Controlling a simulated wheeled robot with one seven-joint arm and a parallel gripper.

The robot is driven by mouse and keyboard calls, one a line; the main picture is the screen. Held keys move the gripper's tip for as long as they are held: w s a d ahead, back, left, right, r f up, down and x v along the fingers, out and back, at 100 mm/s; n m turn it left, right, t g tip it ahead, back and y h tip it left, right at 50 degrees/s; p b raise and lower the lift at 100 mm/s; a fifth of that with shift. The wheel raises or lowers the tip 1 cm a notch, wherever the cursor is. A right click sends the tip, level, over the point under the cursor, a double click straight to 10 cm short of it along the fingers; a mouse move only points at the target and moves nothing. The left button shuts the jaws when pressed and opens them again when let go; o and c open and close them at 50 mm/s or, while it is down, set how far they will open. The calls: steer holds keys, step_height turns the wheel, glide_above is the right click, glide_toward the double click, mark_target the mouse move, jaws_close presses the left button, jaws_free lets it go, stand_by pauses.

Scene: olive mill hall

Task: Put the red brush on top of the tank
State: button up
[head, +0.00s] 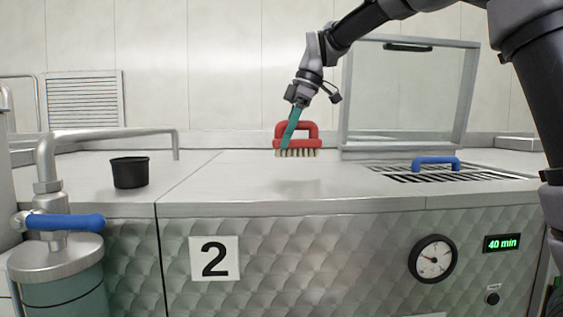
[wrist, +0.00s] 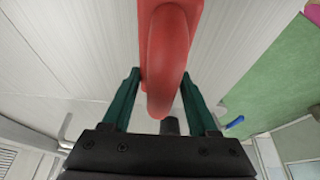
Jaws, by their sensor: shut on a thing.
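The red brush (head: 310,142) has a red handle and pale bristles facing down. My gripper (head: 291,127) is shut on its handle and holds it above the steel top of the tank (head: 260,180). A gap shows between the bristles and the surface. In the wrist view the red brush (wrist: 168,60) sits between the green fingers of my gripper (wrist: 160,95). The tank front carries a number 2 plate, a round gauge and a green "40 min" display.
A black cup (head: 130,172) stands on the top at the left. A grate (head: 450,174) with a blue handle (head: 436,162) lies at the right, below a raised clear lid (head: 410,95). A pipe with a blue lever (head: 65,222) is at the front left. The middle of the top is clear.

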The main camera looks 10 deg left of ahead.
mark_target(286, 156)
steer(key=shift+f, duration=2.55)
steer(key=shift+f, duration=0.1)
steer(key=o, duration=1.3)
